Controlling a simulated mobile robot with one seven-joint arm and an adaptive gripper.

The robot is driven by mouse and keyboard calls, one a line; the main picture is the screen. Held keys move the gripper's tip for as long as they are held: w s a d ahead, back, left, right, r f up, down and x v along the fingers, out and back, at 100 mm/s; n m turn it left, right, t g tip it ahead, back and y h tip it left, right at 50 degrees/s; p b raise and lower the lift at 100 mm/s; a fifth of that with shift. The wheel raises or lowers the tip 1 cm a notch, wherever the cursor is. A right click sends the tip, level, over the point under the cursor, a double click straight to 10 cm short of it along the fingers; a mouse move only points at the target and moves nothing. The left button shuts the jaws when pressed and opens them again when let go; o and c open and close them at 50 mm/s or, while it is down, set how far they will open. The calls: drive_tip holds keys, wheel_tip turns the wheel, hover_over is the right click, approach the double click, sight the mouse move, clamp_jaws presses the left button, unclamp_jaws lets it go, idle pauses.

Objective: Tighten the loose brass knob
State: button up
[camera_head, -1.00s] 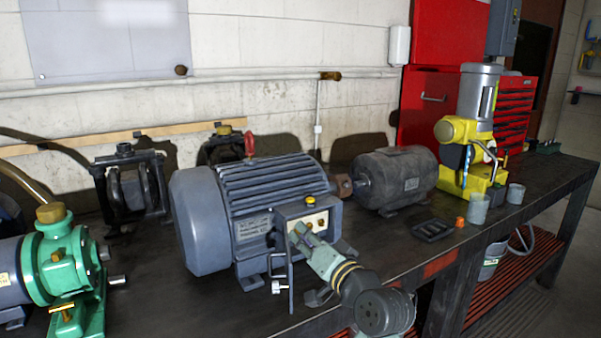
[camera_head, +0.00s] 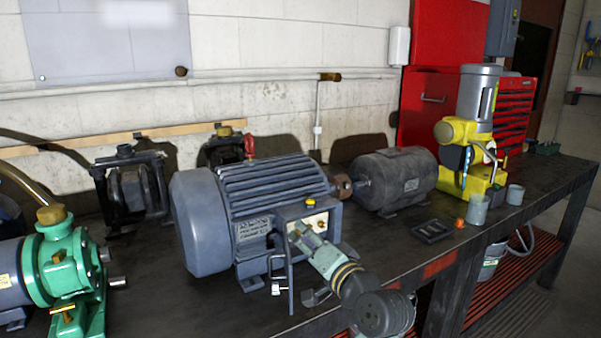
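A small brass knob (camera_head: 310,202) shows on the pale plate of the terminal box (camera_head: 325,222) on the large blue-grey motor (camera_head: 205,215). My gripper (camera_head: 299,229) is at the front of this box, just below and left of the brass knob. In this view it looks close to the box face, but I cannot tell whether it touches. The fingers are small and partly merged with the box, so their opening is unclear. Other brass parts are on the green pump: a cap (camera_head: 51,214) on top and a handle (camera_head: 66,314) low at the front. Looseness is not visible.
A smaller dark motor (camera_head: 397,180) stands right of the large one. A yellow machine (camera_head: 470,150), grey cups (camera_head: 477,208), a black tray (camera_head: 433,230) and an orange piece (camera_head: 459,223) are further right. A thin upright bar (camera_head: 290,275) stands near my gripper.

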drive_tip(key=shift+a, duration=0.1)
drive_tip(key=n+b, duration=0.8)
drive_tip(key=n, duration=0.1)
drive_tip(key=shift+w+n, duration=0.15)
drive_tip(key=shift+n, duration=0.25)
drive_tip(key=shift+r+n+b, duration=0.1)
drive_tip(key=shift+n+b, duration=0.35)
drive_tip(key=shift+n, duration=0.15)
clamp_jaws()
